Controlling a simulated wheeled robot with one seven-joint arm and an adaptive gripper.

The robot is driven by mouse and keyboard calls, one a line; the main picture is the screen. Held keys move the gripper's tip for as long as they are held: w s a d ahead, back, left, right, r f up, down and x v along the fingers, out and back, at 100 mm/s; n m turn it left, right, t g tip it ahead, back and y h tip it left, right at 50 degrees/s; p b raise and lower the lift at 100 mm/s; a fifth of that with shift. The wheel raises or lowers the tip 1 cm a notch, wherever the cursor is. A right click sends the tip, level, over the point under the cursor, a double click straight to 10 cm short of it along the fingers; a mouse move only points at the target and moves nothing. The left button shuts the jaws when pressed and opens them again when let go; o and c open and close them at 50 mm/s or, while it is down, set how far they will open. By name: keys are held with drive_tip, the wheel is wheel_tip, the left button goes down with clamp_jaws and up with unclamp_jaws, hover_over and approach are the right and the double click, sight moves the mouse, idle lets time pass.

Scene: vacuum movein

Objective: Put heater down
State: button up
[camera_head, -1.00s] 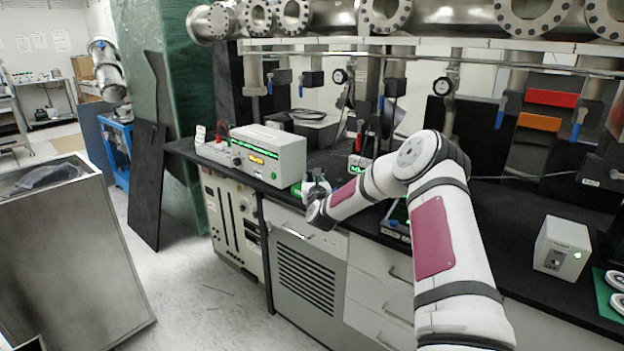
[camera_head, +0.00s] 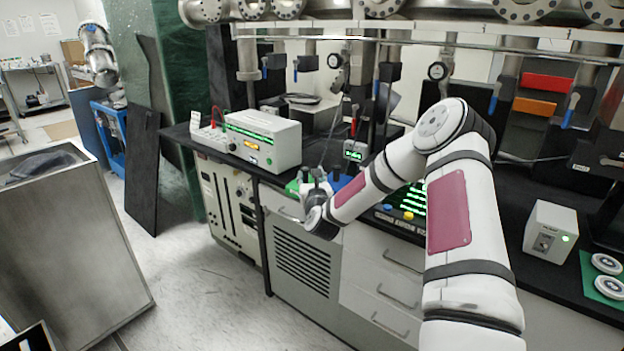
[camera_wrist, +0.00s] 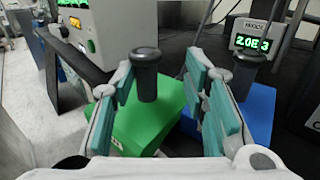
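No object is clearly marked as the heater. In the wrist view a green block (camera_wrist: 150,122) with an upright dark cylindrical handle (camera_wrist: 146,82) stands on the black bench. My gripper (camera_wrist: 158,70) is open, with its teal-padded fingers on either side of this handle. A clear gap shows between the handle and the right finger. A blue block (camera_wrist: 256,122) with a similar dark handle (camera_wrist: 246,72) stands to the right, outside the fingers. In the head view my gripper (camera_head: 312,185) is over the bench's front edge, by the green block (camera_head: 292,187) and blue block (camera_head: 345,188).
A white instrument box (camera_head: 264,141) stands left of the blocks. A small meter (camera_head: 355,150) is behind them. A lit control panel (camera_head: 405,203) lies to the right, close to my arm. Bare black bench (camera_head: 503,195) shows farther right, before a small white box (camera_head: 551,232).

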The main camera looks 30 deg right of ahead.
drive_tip(key=shift+v, duration=1.05)
drive_tip(key=o, duration=1.4)
drive_tip(key=shift+o, duration=0.2)
drive_tip(key=shift+s, duration=0.1)
drive_tip(key=v, duration=1.1)
drive_tip(key=shift+s, duration=0.35)
drive_tip(key=shift+a, duration=0.15)
drive_tip(key=shift+r, duration=0.1)
clamp_jaws()
